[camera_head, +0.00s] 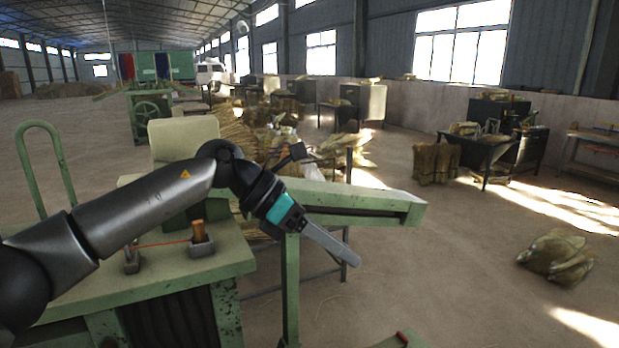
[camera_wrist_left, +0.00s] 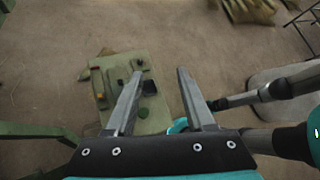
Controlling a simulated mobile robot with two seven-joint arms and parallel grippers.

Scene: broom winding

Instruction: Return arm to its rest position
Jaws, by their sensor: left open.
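My left arm comes in from the left in the head view and reaches over the green machine bench. My left gripper (camera_head: 345,258) points down to the right, in front of the green beam (camera_head: 345,198), with no object seen in it. In the left wrist view the two grey fingers (camera_wrist_left: 160,76) are apart with nothing between them. On the bench top (camera_head: 85,288) stands a brown spool (camera_head: 197,231) in a grey holder, with a red thread running left to a small grey bracket (camera_head: 132,260). My right gripper does not show.
A green panel (camera_wrist_left: 152,116) with small parts lies below the fingers in the left wrist view. A straw bundle (camera_head: 558,257) lies on the floor at the right. Dark work tables (camera_head: 487,150) stand farther back. The floor between is open.

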